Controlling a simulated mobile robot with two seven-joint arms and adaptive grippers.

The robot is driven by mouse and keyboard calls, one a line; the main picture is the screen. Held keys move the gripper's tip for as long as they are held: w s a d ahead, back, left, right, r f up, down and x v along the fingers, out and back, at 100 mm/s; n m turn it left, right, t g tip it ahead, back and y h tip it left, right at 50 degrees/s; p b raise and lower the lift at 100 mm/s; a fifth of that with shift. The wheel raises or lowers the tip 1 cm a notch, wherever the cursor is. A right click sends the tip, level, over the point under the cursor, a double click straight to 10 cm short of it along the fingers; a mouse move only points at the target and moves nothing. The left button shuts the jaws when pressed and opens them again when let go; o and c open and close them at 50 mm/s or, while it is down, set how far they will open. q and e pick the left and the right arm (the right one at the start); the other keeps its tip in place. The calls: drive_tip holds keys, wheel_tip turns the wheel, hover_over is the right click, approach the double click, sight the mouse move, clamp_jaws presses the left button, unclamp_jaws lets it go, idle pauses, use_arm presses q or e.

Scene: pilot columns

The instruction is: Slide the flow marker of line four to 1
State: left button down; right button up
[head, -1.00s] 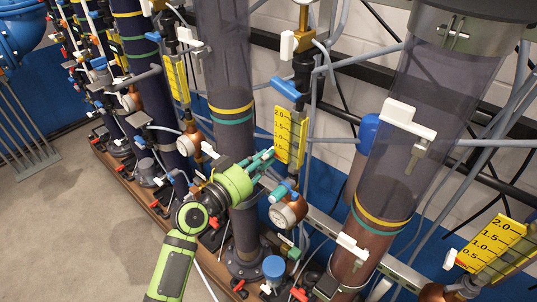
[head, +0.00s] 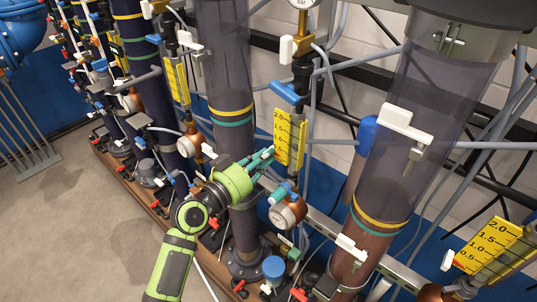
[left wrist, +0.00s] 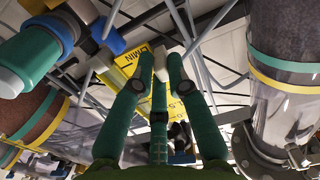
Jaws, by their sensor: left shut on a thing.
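My left gripper (head: 268,157), with green fingers, is at the scale's lower left edge. In the left wrist view the fingers (left wrist: 159,72) are closed around a small pale piece (left wrist: 161,62), which looks like the flow marker, in front of the yellow scale (left wrist: 128,66). In the head view the fingers hide the marker, so its exact reading cannot be told. My right gripper is not in view.
A gauge with a copper-coloured body (head: 288,211) sits just below the gripper. The middle clear column (head: 225,70) is close on the left, a larger one (head: 440,95) on the right. Another yellow scale (head: 490,245) has a white marker (head: 449,260). Open floor (head: 70,220) lies front left.

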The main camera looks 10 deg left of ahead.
use_arm(q)
drive_tip(key=shift+w+a+r+p, duration=0.1)
drive_tip(key=shift+a+r+p, duration=0.05)
drive_tip(key=shift+r+p, duration=0.6)
drive_tip(key=shift+a+r+p, duration=0.1)
drive_tip(key=shift+r+p, duration=0.3)
drive_tip(key=shift+r, duration=0.6)
drive_tip(key=shift+r+p, duration=0.7)
drive_tip(key=shift+r, duration=0.05)
drive_tip(key=c, duration=1.2)
unclamp_jaws()
drive_tip(key=shift+c, duration=0.2)
drive_tip(key=shift+f, duration=0.1)
